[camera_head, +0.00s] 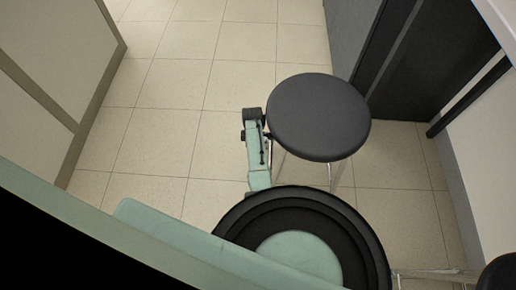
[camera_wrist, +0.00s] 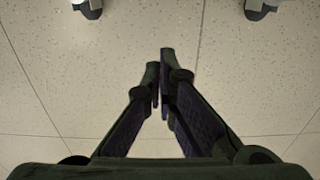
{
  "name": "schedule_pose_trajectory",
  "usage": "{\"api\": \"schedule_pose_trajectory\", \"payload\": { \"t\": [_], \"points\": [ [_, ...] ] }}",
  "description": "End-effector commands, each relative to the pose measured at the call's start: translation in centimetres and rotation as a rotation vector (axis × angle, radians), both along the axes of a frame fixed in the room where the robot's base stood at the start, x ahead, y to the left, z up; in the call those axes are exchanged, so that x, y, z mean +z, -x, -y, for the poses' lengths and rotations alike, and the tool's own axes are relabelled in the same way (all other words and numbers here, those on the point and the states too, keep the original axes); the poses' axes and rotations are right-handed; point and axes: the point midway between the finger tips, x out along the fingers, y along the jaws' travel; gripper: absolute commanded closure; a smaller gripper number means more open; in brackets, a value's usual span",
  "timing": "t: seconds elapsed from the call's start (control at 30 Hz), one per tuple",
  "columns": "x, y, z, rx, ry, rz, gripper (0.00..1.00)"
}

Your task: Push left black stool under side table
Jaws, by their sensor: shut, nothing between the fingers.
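A stool with a round black seat (camera_head: 318,117) and thin metal legs stands upright on the tiled floor in the head view. Part of another black seat (camera_head: 498,273) shows at the bottom right corner. My gripper (camera_wrist: 160,75) is shut and empty in the wrist view, with floor behind its fingers. In the head view the dark end of my arm is beside the left edge of the stool's seat; I cannot tell whether it touches. A pale surface edge (camera_head: 497,22) at the top right may be the side table; most of it is out of view.
A dark cabinet-like unit (camera_head: 430,62) stands behind and right of the stool. A pale panel (camera_head: 50,85) stands at the left. Tiled floor (camera_head: 165,140) is clear between them. Two dark-tipped feet (camera_wrist: 90,9) (camera_wrist: 258,9) show at the top of the wrist view.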

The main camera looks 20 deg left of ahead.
Motion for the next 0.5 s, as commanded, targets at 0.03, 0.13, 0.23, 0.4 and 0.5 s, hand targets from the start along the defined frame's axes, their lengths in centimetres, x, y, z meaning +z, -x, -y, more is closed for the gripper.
{"api": "schedule_pose_trajectory", "payload": {
  "t": [0.03, 0.13, 0.23, 0.4, 0.5],
  "points": [
    [-1.2, 0.0, 0.0, 0.000, 0.000, 0.001, 1.00],
    [-2.9, 0.0, -0.1, 0.000, -0.001, 0.002, 1.00],
    [-4.6, -0.1, -0.1, -0.001, -0.001, 0.003, 1.00],
    [-7.4, -0.1, -0.1, 0.000, -0.002, 0.004, 1.00],
    [-8.9, -0.1, -0.1, -0.001, -0.002, 0.004, 1.00]
  ]
}}
